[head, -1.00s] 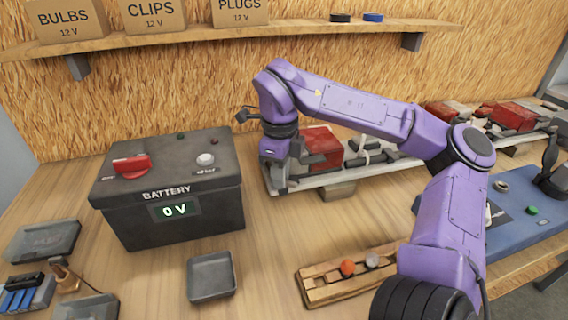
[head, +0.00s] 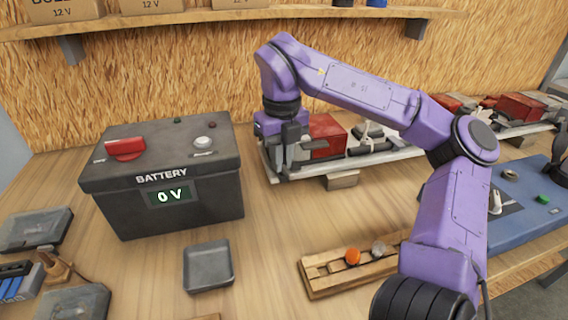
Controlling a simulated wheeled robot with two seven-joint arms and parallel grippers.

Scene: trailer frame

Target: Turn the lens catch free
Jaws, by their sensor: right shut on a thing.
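The trailer light board (head: 405,154) is a pale bar lying at the back of the bench, with a red lens (head: 326,137) near its left end. My right gripper (head: 284,164) points down at that left end, just left of the red lens. It is shut on a small part there, seemingly the lens catch; its fingers and wrist hide most of that part, so its angle cannot be told. My left gripper is out of view.
A black battery box (head: 215,188) reading 0 V, with a red switch (head: 125,149), stands left of my right gripper. A grey tray (head: 208,267) and a wooden rack (head: 320,284) lie in front.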

